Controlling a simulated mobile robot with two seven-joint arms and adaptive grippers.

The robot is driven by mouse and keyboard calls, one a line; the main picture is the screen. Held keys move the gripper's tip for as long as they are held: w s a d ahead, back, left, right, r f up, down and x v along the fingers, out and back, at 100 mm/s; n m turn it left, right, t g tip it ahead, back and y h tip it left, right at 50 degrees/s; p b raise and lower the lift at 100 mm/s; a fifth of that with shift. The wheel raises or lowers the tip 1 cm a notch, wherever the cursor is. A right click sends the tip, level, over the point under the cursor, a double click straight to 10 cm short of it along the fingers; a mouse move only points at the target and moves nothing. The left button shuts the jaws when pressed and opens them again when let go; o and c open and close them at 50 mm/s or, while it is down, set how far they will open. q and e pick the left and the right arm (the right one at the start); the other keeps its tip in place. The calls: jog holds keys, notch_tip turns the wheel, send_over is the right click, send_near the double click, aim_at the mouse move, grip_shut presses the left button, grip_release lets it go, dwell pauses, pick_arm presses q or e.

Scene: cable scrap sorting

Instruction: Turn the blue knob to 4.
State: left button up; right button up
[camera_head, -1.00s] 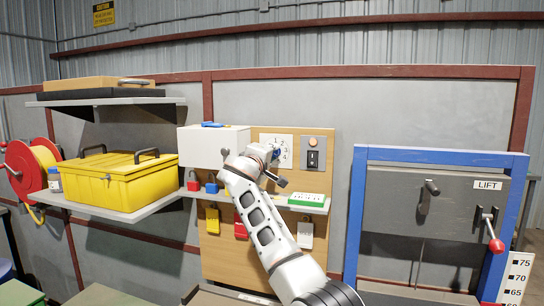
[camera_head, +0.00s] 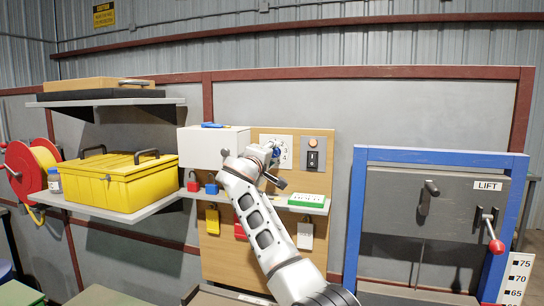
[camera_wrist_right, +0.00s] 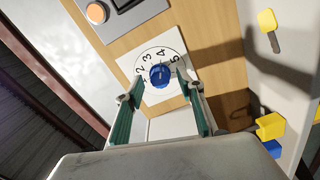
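The blue knob (camera_wrist_right: 159,75) sits at the centre of a white numbered dial (camera_wrist_right: 140,62) on the wooden panel. In the right wrist view, 2, 3, 4 and 5 show around it. I cannot tell which number the knob points to. My right gripper (camera_wrist_right: 162,90) is open, with its green-lined fingers on either side of the knob and a gap to each. Whether the tips reach past the knob is unclear. In the head view, the gripper (camera_head: 271,160) covers part of the dial (camera_head: 283,143), and a bit of the blue knob (camera_head: 277,153) shows. My left gripper is out of view.
A switch plate (camera_head: 313,153) with an orange button is right of the dial. A white box (camera_head: 212,147) is to its left. A narrow shelf below holds a green block (camera_head: 307,200) and padlocks (camera_head: 211,188). A blue-framed lift door (camera_head: 440,200) stands farther right.

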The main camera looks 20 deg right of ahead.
jog(key=v, duration=0.7)
dwell(0.5)
